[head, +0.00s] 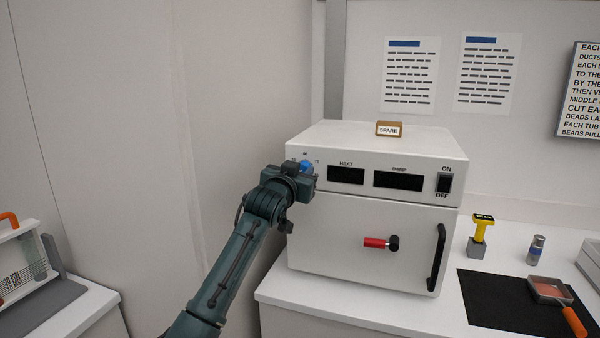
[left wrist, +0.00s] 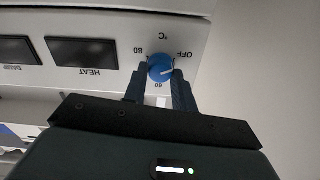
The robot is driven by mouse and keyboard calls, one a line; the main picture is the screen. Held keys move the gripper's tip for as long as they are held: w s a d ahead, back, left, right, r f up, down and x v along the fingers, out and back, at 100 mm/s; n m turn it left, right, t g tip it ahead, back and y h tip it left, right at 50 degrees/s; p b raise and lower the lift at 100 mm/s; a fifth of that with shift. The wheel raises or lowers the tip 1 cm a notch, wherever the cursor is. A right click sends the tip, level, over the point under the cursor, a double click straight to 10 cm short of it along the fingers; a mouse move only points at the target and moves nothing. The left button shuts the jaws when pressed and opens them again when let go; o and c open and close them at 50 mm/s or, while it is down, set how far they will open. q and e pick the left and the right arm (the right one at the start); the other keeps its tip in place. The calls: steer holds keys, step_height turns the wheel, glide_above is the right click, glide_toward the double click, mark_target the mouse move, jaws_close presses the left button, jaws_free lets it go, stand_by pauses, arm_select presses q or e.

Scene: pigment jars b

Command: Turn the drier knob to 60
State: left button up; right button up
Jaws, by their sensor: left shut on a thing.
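The drier (head: 375,195) is a white box on the counter with a blue knob (head: 306,166) at the upper left of its front. My left gripper (head: 300,178) is at the knob and covers part of it and its scale. In the left wrist view, which shows the panel upside down, my left gripper (left wrist: 161,84) is shut on the blue knob (left wrist: 160,66), one finger on each side. The knob's white pointer line leans to the right, on the OFF side of the 60 mark. My right gripper is out of view.
An ON/OFF switch (head: 443,183), red latch handle (head: 375,242) and black door handle (head: 436,258) are on the front. A SPARE block (head: 389,129) sits on top. A wall stands close to the left.

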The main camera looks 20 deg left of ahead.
arm_select(q)
steer(key=m, duration=1.1)
steer(key=shift+f, duration=0.1)
steer(key=m, duration=0.5)
steer(key=shift+m, duration=0.4)
steer(key=m, duration=0.6)
steer(key=shift+f, duration=0.1)
steer(key=o, duration=1)
steer(key=shift+s, duration=0.1)
